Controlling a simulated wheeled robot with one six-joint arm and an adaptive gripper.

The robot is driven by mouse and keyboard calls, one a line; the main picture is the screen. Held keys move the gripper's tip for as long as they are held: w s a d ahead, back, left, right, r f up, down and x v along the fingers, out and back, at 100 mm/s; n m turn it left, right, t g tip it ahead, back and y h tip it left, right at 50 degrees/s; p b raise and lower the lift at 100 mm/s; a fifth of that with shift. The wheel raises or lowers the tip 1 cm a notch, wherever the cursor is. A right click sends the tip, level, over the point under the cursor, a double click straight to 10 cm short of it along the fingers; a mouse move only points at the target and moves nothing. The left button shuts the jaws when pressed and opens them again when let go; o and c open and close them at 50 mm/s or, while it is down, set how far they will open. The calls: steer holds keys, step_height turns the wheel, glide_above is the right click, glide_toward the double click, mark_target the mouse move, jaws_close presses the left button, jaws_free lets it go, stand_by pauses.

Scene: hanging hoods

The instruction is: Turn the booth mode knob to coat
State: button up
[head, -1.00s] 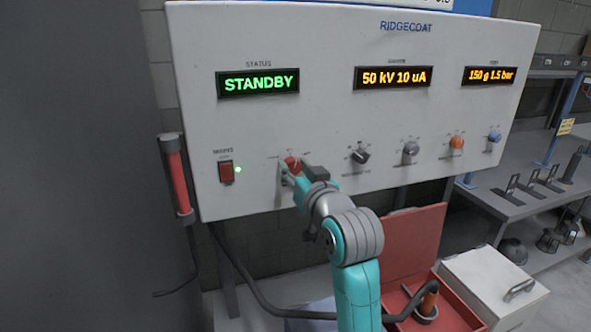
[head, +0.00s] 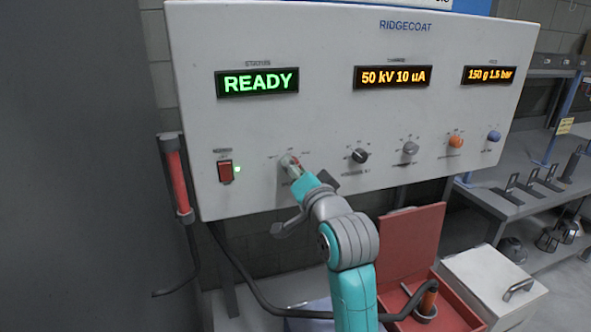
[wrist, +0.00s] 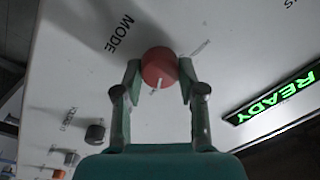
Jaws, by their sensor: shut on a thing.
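The red booth mode knob (wrist: 158,68) is in the middle of the wrist view, with a white pointer line on its face and the word MODE printed beside it. My gripper (wrist: 158,72) is shut on it, one finger on each side. In the head view my gripper (head: 291,165) is at the panel and mostly hides the knob. The labels around the knob are too small to read. The status display (head: 257,81) reads READY in green; it also shows in the wrist view (wrist: 275,97).
The white control panel (head: 330,115) has a row of further knobs to the right, the nearest a black knob (head: 360,156). A red box (head: 455,312) and a cable are below.

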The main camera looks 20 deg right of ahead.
stand_by(0.4)
steer(key=o, duration=1.1)
steer(key=shift+o, duration=0.2)
steer(key=s, duration=1.2)
steer(key=shift+d+f, duration=0.2)
steer(key=shift+f, duration=0.15)
